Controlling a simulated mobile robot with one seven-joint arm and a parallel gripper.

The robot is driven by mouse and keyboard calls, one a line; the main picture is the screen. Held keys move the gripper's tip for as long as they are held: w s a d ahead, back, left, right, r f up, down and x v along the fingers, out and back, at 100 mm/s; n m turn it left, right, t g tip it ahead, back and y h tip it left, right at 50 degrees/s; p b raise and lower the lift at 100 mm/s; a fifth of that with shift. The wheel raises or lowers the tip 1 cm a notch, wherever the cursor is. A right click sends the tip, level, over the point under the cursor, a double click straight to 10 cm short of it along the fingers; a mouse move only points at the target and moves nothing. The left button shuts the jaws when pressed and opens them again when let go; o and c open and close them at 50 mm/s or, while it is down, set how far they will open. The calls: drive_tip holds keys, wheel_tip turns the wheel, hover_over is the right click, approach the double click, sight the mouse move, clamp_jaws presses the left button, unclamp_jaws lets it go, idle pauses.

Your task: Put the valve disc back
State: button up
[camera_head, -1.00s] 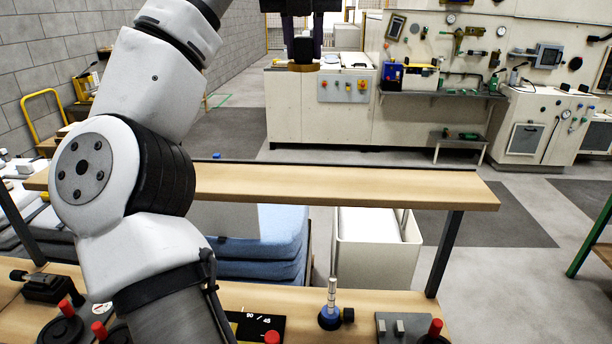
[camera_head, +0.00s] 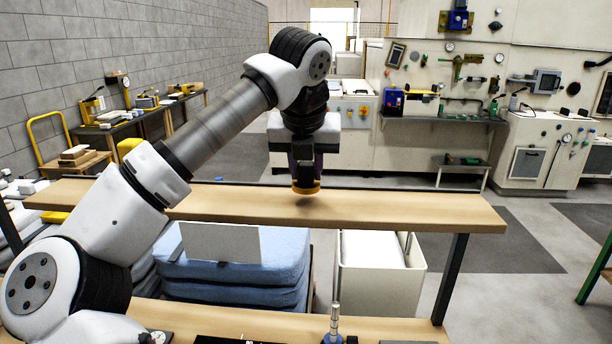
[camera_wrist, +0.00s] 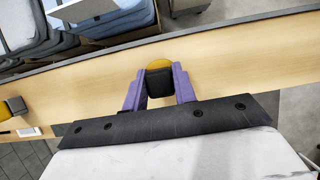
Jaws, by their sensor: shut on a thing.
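My gripper (camera_head: 305,172) is over the long wooden shelf (camera_head: 420,212) in the head view, pointing down. Its purple fingers are shut on the valve disc (camera_head: 306,188), a yellow-orange piece. A dark shadow lies on the shelf beneath it, and the disc appears slightly above the board. In the wrist view the disc (camera_wrist: 159,64) shows as a yellow rim behind a black block between the two fingers (camera_wrist: 158,88). The fingers hide part of it. I cannot identify the place where the disc belongs in these views.
A lower bench (camera_head: 270,315) carries a small upright metal post with a blue base (camera_head: 334,325). A white bin (camera_head: 380,275) and blue stacked sacks (camera_head: 235,265) stand beyond it. A yellow and black piece (camera_wrist: 14,106) shows at the wrist view's left. The shelf's right part is clear.

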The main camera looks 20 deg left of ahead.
drive_tip(key=shift+f, duration=1.2)
drive_tip(key=shift+f, duration=0.1)
drive_tip(key=o, duration=1.1)
drive_tip(key=shift+c, duration=0.2)
drive_tip(key=shift+r+p, duration=0.25)
drive_tip(key=shift+p, duration=0.05)
drive_tip(key=v, duration=1.1)
drive_tip(key=shift+s+r+p, duration=0.2)
drive_tip(key=shift+r+p, duration=0.15)
drive_tip(key=shift+p, duration=0.05)
